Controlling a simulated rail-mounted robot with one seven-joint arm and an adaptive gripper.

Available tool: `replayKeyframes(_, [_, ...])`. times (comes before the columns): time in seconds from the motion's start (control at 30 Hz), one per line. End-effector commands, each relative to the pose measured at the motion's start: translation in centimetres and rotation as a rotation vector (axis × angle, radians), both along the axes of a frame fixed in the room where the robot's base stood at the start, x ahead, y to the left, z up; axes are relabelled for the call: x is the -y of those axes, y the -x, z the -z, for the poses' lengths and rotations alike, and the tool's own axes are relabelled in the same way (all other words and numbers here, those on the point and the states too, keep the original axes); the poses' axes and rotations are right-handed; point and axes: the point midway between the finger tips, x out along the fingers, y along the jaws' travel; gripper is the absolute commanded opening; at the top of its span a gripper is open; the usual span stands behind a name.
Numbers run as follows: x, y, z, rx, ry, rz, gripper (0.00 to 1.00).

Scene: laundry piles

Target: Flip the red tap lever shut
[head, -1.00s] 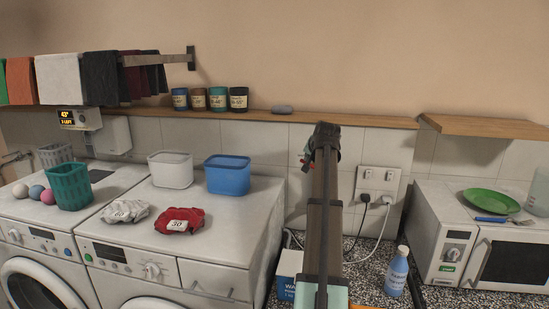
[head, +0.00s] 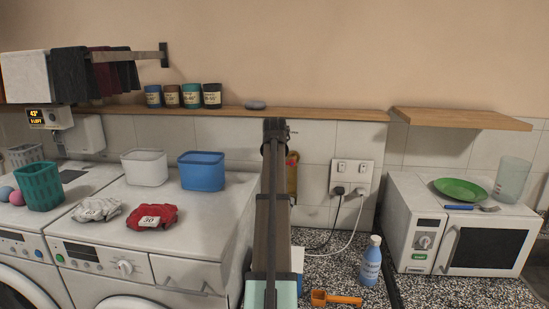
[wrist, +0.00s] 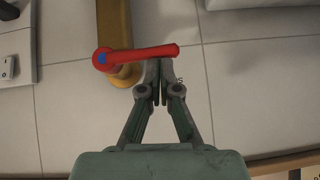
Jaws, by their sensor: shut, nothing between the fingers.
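In the wrist view, the red tap lever (wrist: 145,54) lies crosswise over a brass pipe (wrist: 115,18). Its blue-centred pivot end sits on the pipe, and its free end points right. My gripper (wrist: 157,68) is shut and empty. Its fingertips are right at the lever's lower edge in the picture, near the middle and free half; whether they touch it I cannot tell. In the head view, the brass tap pipe (head: 292,178) shows just right of my arm against the tiled wall; my arm hides most of the tap there.
A wall socket with plugs and cords (head: 351,177) is right of the tap. A blue bottle (head: 371,262) and an orange scoop (head: 335,298) are on the speckled counter below. Washing machines (head: 195,235) stand left, a microwave (head: 470,243) right. A wooden shelf (head: 330,114) runs above.

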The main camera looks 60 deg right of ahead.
Motion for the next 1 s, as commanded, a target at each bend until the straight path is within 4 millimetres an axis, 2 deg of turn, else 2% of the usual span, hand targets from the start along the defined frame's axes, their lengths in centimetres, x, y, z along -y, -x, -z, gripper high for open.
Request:
replayKeyframes(0.27, [-0.1, -0.1, 0.2, 0.000, -0.005, -0.002, 0.00])
replayKeyframes(0.43, [-0.2, -0.2, -0.3, 0.001, -0.005, -0.003, 0.00])
replayKeyframes(0.57, [-0.2, -0.4, -2.0, 0.001, -0.003, -0.004, 0.00])
replayKeyframes(0.7, [-0.4, -0.8, -4.8, 0.002, 0.000, -0.009, 0.00])
replayKeyframes(0.77, [-1.4, -0.4, -4.8, 0.002, 0.001, -0.010, 0.00])
replayKeyframes(1.0, [-4.6, 0.7, -8.1, 0.002, 0.002, -0.008, 0.00])
